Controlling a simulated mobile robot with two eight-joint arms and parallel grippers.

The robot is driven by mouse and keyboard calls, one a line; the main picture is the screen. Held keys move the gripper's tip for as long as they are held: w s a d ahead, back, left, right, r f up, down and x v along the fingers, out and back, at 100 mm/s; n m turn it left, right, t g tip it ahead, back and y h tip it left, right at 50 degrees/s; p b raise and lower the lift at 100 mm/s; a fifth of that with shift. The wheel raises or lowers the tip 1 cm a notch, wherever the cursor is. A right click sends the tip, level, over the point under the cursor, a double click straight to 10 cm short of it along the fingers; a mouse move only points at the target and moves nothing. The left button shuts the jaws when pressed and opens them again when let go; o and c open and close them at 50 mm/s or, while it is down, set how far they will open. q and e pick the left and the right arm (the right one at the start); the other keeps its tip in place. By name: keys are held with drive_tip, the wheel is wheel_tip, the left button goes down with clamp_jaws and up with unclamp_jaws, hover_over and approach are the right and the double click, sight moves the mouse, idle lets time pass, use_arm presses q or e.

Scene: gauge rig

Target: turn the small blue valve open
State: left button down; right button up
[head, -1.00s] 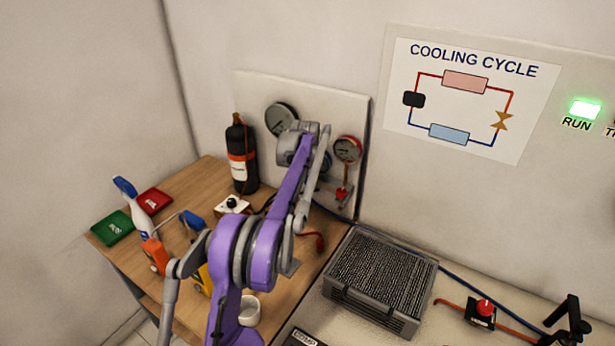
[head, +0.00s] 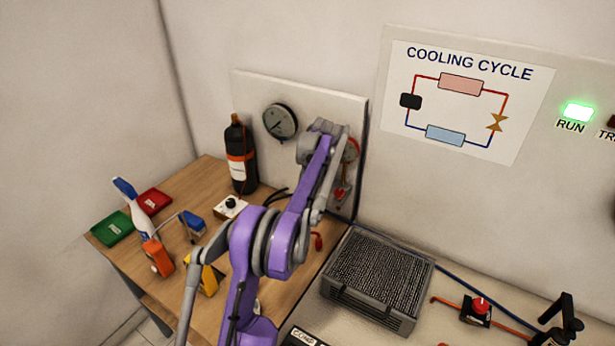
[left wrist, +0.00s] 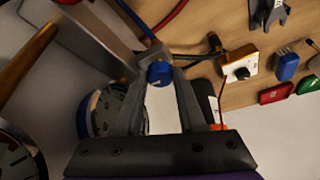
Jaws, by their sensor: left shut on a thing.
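The small blue valve (left wrist: 160,74) shows as a round blue knob in the left wrist view, on the gauge rig's pipework. My left gripper (left wrist: 161,84) has its two fingers on either side of the knob and is shut on it. In the head view the valve and the fingertips are hidden behind my purple left arm, which reaches to the pale gauge board (head: 345,105). My right gripper is not in view.
A dial gauge (head: 280,122) is on the board, and a red-rimmed gauge (head: 351,149) is partly covered by my arm. A dark bottle (head: 240,158) stands left of the board. A grey finned unit (head: 378,278) stands to the right. Tools and trays clutter the bench's left.

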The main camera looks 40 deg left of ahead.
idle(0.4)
use_arm(q)
drive_tip(key=c, duration=0.5)
unclamp_jaws()
drive_tip(key=v, duration=1.1)
drive_tip(key=shift+f, duration=0.1)
